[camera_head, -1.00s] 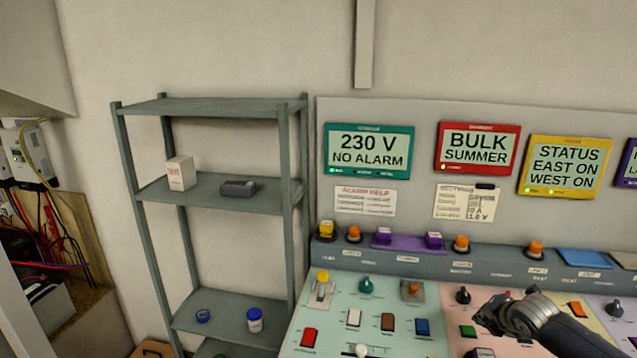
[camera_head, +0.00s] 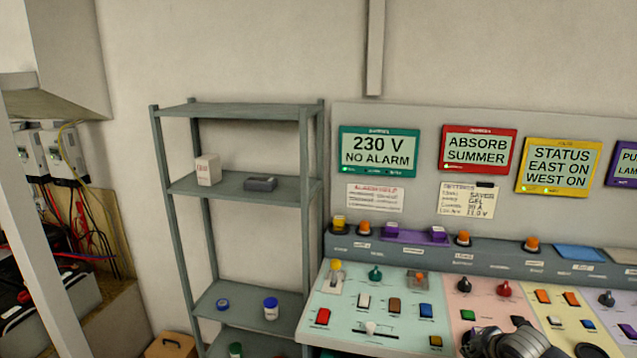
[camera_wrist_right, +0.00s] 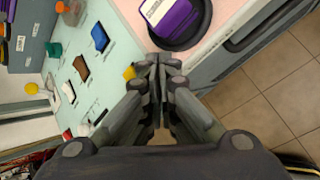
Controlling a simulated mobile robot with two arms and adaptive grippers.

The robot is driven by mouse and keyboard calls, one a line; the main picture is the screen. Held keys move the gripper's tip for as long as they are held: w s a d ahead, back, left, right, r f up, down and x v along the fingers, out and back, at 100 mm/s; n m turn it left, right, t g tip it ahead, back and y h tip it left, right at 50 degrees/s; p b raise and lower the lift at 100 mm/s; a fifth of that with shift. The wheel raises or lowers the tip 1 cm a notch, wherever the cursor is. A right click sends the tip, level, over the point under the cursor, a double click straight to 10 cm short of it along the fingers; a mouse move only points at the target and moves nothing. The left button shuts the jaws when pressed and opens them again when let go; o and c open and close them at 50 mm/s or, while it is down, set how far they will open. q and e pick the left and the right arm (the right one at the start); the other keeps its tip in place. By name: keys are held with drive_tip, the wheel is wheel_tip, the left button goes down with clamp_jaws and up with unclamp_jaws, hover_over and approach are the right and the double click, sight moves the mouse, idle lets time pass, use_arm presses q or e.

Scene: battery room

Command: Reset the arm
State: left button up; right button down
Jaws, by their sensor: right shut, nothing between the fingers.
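My right gripper (camera_head: 490,345) shows at the bottom edge of the head view, in front of the pink section of the control console (camera_head: 345,285). In the right wrist view the gripper (camera_wrist_right: 160,62) has its fingertips together with nothing between them. It is beside the console's front edge, near a yellow button (camera_wrist_right: 130,73) and a dark round holder with a purple item (camera_wrist_right: 175,18). I cannot tell whether it touches the console. My left gripper is not in view.
The console carries several buttons, knobs and switches under a green screen (camera_head: 378,152), a red screen (camera_head: 478,150) and a yellow screen (camera_head: 558,167). A grey shelf (camera_head: 235,110) stands at the left, with open wiring (camera_head: 85,215) beyond it.

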drive_tip(key=s+a+f+m+g+y, duration=0.1)
drive_tip(key=s+a+f+m, duration=0.3)
drive_tip(key=s+a, duration=0.55)
drive_tip(key=s+a+f+m+g+y, duration=0.1)
drive_tip(key=s+a+f+m, duration=0.25)
drive_tip(key=s+a, duration=0.6)
drive_tip(key=s+d+r+m+g+h, duration=0.2)
drive_tip(key=s+m+g, duration=0.1)
drive_tip(key=s+m, duration=1.5)
drive_tip(key=s+f+n+g+b, duration=0.1)
drive_tip(key=s+f+n, duration=0.1)
drive_tip(key=f, duration=1.2)
drive_tip(key=s+f+n+b, duration=0.1)
drive_tip(key=s+f+b, duration=0.15)
drive_tip(key=f, duration=1.25)
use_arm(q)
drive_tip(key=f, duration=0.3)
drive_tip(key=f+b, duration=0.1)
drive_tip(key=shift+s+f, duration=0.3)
use_arm(e)
drive_tip(key=s+d+f+g, duration=0.1)
drive_tip(key=s+d+f, duration=0.2)
drive_tip(key=s+f, duration=1.4)
drive_tip(key=shift+f, duration=0.15)
